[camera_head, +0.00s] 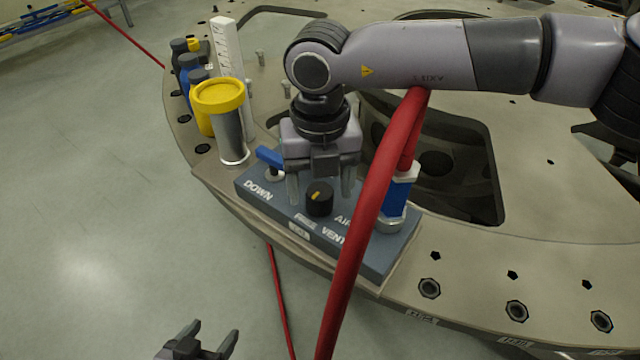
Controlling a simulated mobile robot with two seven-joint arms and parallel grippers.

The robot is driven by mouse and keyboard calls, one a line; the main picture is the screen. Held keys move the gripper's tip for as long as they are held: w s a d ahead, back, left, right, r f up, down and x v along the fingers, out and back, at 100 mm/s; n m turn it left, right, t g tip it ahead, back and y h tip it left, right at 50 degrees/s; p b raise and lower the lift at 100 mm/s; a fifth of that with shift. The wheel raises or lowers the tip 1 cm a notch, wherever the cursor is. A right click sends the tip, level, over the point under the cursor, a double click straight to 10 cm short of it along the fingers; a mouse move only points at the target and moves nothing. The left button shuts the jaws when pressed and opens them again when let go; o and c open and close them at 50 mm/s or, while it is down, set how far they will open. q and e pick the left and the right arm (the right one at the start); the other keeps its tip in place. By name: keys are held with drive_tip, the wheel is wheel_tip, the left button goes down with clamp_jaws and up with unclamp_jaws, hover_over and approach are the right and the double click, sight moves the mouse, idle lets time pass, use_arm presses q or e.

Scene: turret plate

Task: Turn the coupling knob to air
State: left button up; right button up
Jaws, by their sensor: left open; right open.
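The coupling knob (320,203) is a small round black knob with a yellow mark on top. It sits on a blue-grey control box (262,207) lettered DOWN, AIR and VENT. The AIR lettering is just right of the knob, partly covered by a red hose. My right gripper (320,192) points down over the box, open, with one finger on each side of the knob. A gap shows between the fingers and the knob; whether they touch it elsewhere I cannot tell. My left gripper (211,335) is open and empty at the bottom edge, low over the floor area.
A thick red hose (352,260) runs in front of the box and up to my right arm. A blue lever (268,156) and a blue fitting (397,197) are on the box. A yellow-capped cylinder (221,95) stands at left on the plate (540,270). Open floor lies left.

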drive_tip(key=shift+f, duration=0.95)
drive_tip(key=c, duration=1.1)
drive_tip(key=shift+o, duration=0.2)
